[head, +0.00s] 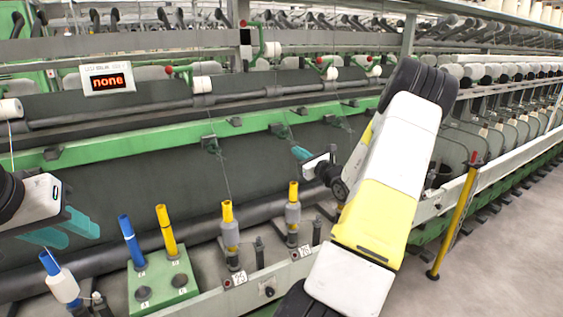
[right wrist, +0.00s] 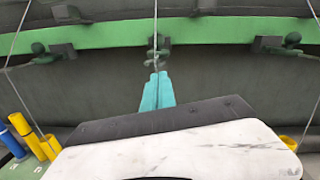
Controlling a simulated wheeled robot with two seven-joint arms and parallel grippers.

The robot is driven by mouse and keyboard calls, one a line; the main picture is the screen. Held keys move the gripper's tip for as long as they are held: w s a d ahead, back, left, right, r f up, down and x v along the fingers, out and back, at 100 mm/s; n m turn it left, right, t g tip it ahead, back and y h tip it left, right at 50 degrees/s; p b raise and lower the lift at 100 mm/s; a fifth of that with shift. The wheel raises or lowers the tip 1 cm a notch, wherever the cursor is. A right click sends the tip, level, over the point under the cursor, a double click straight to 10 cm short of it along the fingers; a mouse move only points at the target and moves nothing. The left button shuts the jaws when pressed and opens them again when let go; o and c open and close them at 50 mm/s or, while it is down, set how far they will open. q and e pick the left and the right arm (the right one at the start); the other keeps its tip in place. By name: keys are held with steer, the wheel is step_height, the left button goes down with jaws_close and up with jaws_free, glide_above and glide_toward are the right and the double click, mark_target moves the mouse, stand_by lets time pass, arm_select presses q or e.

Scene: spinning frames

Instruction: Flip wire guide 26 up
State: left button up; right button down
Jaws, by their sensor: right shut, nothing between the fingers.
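Small dark green wire guides hang along the green rail. The one above the second labelled spindle (head: 293,213), whose tag seems to read 26, is wire guide 26 (head: 281,131). In the right wrist view the middle guide (right wrist: 157,48) is straight ahead, with a thread running through or past it. My right gripper (head: 300,153) is shut and empty. Its teal fingertips (right wrist: 157,76) are just below that guide; whether they touch it I cannot tell. The guide's exact tilt is unclear. My left gripper (head: 62,232) is at the left edge, fingers apart and empty.
Neighbouring guides (head: 211,144) (head: 335,120) flank it on the green rail (head: 130,136). Below stand yellow-topped spindles and a green block (head: 160,283) with blue and yellow tubes. A display (head: 107,80) reads "none". A yellow post (head: 453,222) stands by the aisle at right.

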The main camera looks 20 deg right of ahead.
steer(key=shift+w+a+r, duration=0.1)
steer(key=shift+r, duration=0.4)
